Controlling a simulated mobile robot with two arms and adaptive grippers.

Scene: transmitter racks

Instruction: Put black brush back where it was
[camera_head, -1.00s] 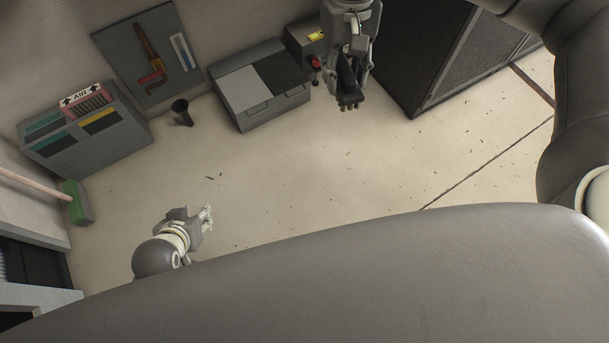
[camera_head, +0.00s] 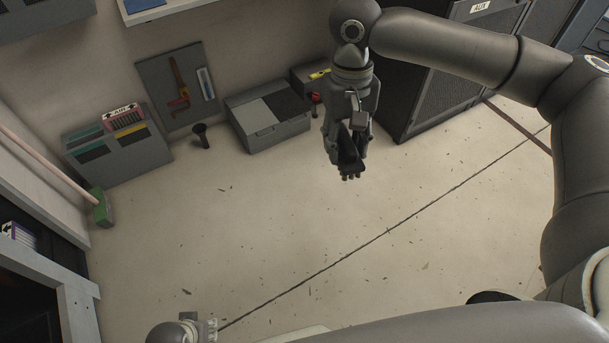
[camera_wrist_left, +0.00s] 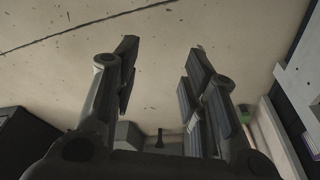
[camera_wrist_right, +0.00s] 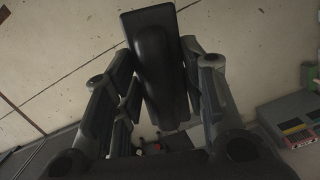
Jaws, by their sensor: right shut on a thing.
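The black brush (camera_wrist_right: 157,70) is between the fingers of my right gripper (camera_wrist_right: 155,85) in the right wrist view. My right gripper (camera_head: 348,150) is shut on it and holds it above the floor, in front of the dark cabinet. In the head view the brush (camera_head: 350,160) is dark and partly hidden by the fingers. My left gripper (camera_wrist_left: 160,85) is open and empty in the left wrist view. In the head view the left gripper (camera_head: 205,328) is low at the bottom edge, over bare floor.
A grey box (camera_head: 265,138) with a two-tone lid stands by the wall. Left of it are a black cup-like holder (camera_head: 201,137), a wall panel with a red wrench (camera_head: 178,88) and a grey bin unit (camera_head: 118,158). A green broom (camera_head: 102,208) leans at left. The middle floor is clear.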

